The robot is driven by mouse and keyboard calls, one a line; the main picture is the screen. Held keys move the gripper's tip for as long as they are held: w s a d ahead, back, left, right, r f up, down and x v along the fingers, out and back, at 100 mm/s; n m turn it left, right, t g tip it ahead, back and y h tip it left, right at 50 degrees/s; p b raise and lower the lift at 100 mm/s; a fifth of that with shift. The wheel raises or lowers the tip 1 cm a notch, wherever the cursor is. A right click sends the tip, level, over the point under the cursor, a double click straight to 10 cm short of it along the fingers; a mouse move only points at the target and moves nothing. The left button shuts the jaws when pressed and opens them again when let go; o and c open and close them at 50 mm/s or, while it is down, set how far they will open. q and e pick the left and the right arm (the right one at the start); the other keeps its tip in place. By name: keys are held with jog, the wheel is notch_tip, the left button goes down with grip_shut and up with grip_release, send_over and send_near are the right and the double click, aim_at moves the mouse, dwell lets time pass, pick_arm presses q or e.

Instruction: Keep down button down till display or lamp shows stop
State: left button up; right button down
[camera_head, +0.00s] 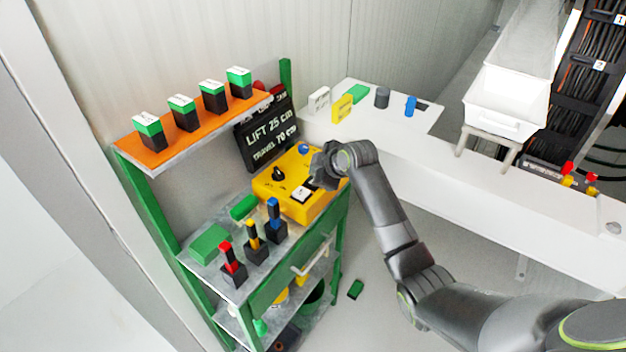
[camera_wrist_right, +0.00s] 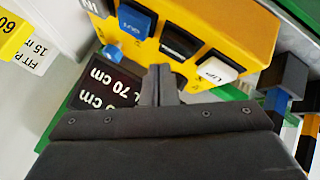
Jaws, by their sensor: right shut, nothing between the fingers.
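A yellow control box (camera_head: 285,190) sits on the green bench, with a blue button (camera_head: 304,148), a black knob (camera_head: 279,174) and a white button (camera_head: 304,194). In the right wrist view the blue button (camera_wrist_right: 137,20) has an upside-down label I cannot read surely; the white button (camera_wrist_right: 217,68) seems to read UP. A black display board (camera_head: 265,137) reads "LIFT 25 cm" and "TRAVEL 70 cm"; its top line is partly hidden. My right gripper (camera_head: 322,168) is shut and empty at the box's right side; its fingertips (camera_wrist_right: 160,72) show clear of both buttons. My left gripper is out of view.
An orange shelf (camera_head: 160,158) with several green-topped black blocks hangs above the bench. Red, yellow and blue-handled levers (camera_head: 254,240) stand in front of the box. A white counter (camera_head: 400,140) lies behind my right arm. A green block (camera_head: 356,289) lies on the floor.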

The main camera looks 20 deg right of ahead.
jog(key=shift+f, duration=0.15)
dwell(0.5)
jog(key=shift+f, duration=0.3)
jog(key=shift+f, duration=0.6)
dwell(0.6)
jog(key=shift+r, duration=0.1)
dwell(2.2)
jog(key=shift+r+p, duration=0.75)
jog(key=shift+r, duration=0.15)
jog(key=shift+r, duration=0.1)
notch_tip(320, 180, up, 5)
jog(key=p, duration=0.5)
